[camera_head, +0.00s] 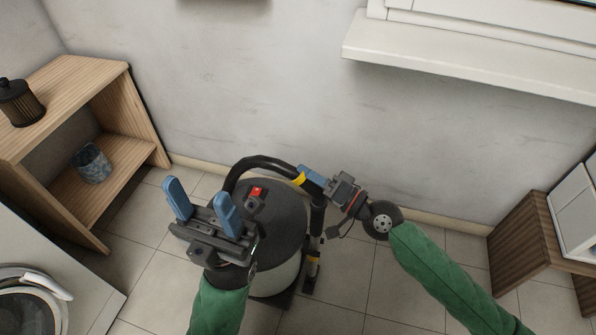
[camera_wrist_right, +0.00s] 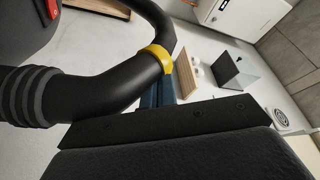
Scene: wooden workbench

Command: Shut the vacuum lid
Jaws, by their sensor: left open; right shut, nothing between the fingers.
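The vacuum's round dark grey lid (camera_head: 287,209) is at the lower middle of the head view, above its pale body (camera_head: 280,279). A red switch (camera_head: 258,191) is on the lid; it also shows in the wrist view (camera_wrist_right: 53,8). I cannot tell whether the lid is fully seated. A black hose (camera_head: 262,161) with a yellow ring (camera_wrist_right: 158,58) arches over the lid. My left gripper (camera_head: 202,204) is open, over the lid's left side, hiding part of it. My right gripper (camera_head: 311,180) is shut and empty beside the yellow ring; contact is unclear.
A wooden shelf (camera_head: 98,80) stands at the left, with a dark ribbed container (camera_head: 19,103) on top and a patterned bin (camera_head: 93,164) inside. A washing machine (camera_head: 60,262) is at lower left. The wall is behind the vacuum.

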